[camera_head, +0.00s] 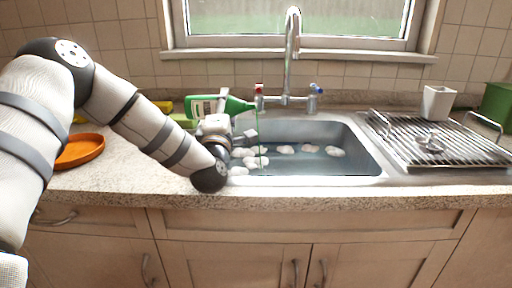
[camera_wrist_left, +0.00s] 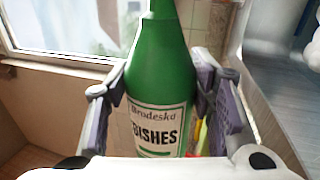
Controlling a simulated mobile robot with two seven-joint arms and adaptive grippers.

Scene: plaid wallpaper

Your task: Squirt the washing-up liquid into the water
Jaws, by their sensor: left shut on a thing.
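My left gripper (camera_head: 216,128) is shut on a green washing-up liquid bottle (camera_head: 208,105), which is tilted onto its side above the left part of the sink, nozzle to the right. A thin green stream (camera_head: 258,130) falls from the nozzle into the water (camera_head: 310,165) in the sink (camera_head: 368,150). White foam clumps (camera_head: 285,149) float on the water. In the left wrist view the bottle (camera_wrist_left: 158,75) stands between the two finger pads (camera_wrist_left: 165,110), its label reading "DISHES". My right gripper is not in view.
A chrome tap (camera_head: 292,55) rises behind the sink. A metal drying rack (camera_head: 440,140) with a white cup (camera_head: 437,103) is to the right, beside a green container (camera_head: 497,107). An orange plate (camera_head: 80,150) lies on the left counter. Yellow and green items (camera_head: 182,120) sit behind my arm.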

